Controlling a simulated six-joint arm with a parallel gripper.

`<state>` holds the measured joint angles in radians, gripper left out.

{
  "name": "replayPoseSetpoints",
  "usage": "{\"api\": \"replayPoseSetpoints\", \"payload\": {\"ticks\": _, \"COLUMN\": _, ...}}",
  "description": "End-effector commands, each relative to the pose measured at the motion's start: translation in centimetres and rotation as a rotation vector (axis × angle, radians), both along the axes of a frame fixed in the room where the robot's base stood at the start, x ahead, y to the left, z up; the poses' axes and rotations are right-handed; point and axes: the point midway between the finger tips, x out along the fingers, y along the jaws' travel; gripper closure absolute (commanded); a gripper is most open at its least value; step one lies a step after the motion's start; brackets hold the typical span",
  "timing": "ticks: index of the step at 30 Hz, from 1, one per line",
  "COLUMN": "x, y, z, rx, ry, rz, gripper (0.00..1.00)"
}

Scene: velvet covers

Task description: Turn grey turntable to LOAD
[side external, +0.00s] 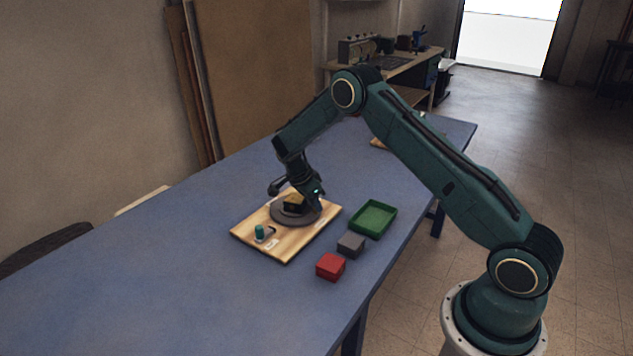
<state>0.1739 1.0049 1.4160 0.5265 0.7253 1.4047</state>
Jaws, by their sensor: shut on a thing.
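The grey turntable (284,219) is a round disc on a light wooden board (285,250) on the blue table. A dark block with a yellowish top (293,201) stands on the disc, partly hidden by my gripper. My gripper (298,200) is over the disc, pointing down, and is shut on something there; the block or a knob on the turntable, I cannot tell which. Small white labels (271,244) lie on the board, too small to read. A teal knob or peg (260,232) stands on the board at the front left of the disc.
A green tray (373,218) stands right of the board. A dark grey block (351,245) and a red block (330,267) sit near the table's right edge. The blue table (150,290) is clear at the front left. Another wooden piece (380,143) lies at the back, behind my arm.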

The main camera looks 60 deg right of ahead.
Motion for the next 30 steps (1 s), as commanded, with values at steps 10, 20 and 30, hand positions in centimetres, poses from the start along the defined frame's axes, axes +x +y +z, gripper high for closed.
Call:
{"api": "replayPoseSetpoints", "payload": {"ticks": 10, "x": 0.0, "y": 1.0, "z": 0.1, "rx": -0.002, "ry": -0.004, "rz": -0.156, "gripper": 1.00}}
{"api": "replayPoseSetpoints", "payload": {"ticks": 20, "x": 0.0, "y": 1.4, "z": 0.1, "rx": -0.001, "ry": -0.002, "rz": -0.232, "gripper": 1.00}}
{"api": "replayPoseSetpoints", "payload": {"ticks": 30, "x": 0.0, "y": 1.6, "z": 0.1, "rx": 0.000, "ry": -0.002, "rz": -0.243, "gripper": 1.00}}
